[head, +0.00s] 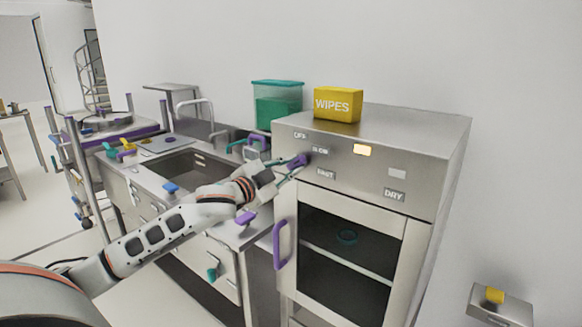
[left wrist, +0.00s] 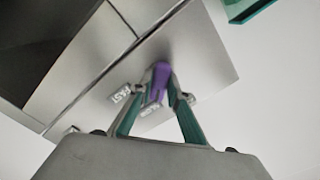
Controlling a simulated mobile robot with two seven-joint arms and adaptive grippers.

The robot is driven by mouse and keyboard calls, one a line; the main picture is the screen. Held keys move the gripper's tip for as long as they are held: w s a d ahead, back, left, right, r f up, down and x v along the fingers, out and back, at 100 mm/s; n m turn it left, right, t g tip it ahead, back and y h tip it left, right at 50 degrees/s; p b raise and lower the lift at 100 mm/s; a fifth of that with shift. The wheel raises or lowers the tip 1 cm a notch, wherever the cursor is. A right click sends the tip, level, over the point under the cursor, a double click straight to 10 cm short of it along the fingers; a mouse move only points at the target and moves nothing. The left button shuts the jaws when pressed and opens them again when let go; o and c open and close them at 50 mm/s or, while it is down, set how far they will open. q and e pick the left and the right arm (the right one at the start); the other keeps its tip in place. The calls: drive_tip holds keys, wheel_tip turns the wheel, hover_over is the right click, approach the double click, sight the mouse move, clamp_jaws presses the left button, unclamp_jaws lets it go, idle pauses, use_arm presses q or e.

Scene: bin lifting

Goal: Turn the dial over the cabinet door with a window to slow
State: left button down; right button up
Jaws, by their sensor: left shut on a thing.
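The steel cabinet (head: 447,150) has a door with a dark window (head: 345,262) and a purple handle (head: 281,245). Above the door is a purple dial (head: 301,160), beside labels OFF, SLOW (head: 320,151) and FAST (head: 326,174). My left gripper (head: 292,169) reaches the dial from the left and is shut on it. In the left wrist view the dial (left wrist: 161,78) sits between my green-padded fingers (left wrist: 160,102). Its narrow end appears to point toward the small SLOW label (left wrist: 150,107); the exact angle is partly hidden by my fingers. My right gripper is not in view.
A sink counter (head: 180,165) lies left. A small wall box (head: 500,305) is lower right.

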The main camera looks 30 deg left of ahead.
use_arm(q)
drive_tip(key=c, duration=1.9)
unclamp_jaws()
drive_tip(key=shift+s+a, duration=0.15)
drive_tip(key=shift+s, duration=1.85)
drive_tip(key=shift+s+a, duration=0.15)
drive_tip(key=shift+s, duration=1.85)
drive_tip(key=shift+s+a, duration=0.15)
drive_tip(key=shift+s, duration=1.85)
drive_tip(key=s+d+f+n+g, duration=0.1)
drive_tip(key=s+f+n, duration=0.15)
drive_tip(key=f, duration=0.85)
drive_tip(key=s+d+f+n+g+y, duration=0.1)
drive_tip(key=s+d+f+g, duration=0.15)
drive_tip(key=f, duration=0.85)
drive_tip(key=s+d+f+n+g, duration=0.1)
drive_tip(key=s+f, duration=0.2)
drive_tip(key=f, duration=0.8)
drive_tip(key=s+d+f+g, duration=0.1)
drive_tip(key=s+d+f, duration=0.3)
drive_tip(key=d+f, duration=0.1)
drive_tip(key=s+d+f+n+g+h, duration=0.1)
drive_tip(key=s+d+f, duration=0.4)
drive_tip(key=d+f, duration=0.1)
drive_tip(key=s+d+f+n+g, duration=0.1)
drive_tip(key=s+d+f, duration=0.4)
drive_tip(key=d+f, duration=0.1)
drive_tip(key=shift+f+n, duration=0.25)
drive_tip(key=shift+f, duration=0.1)
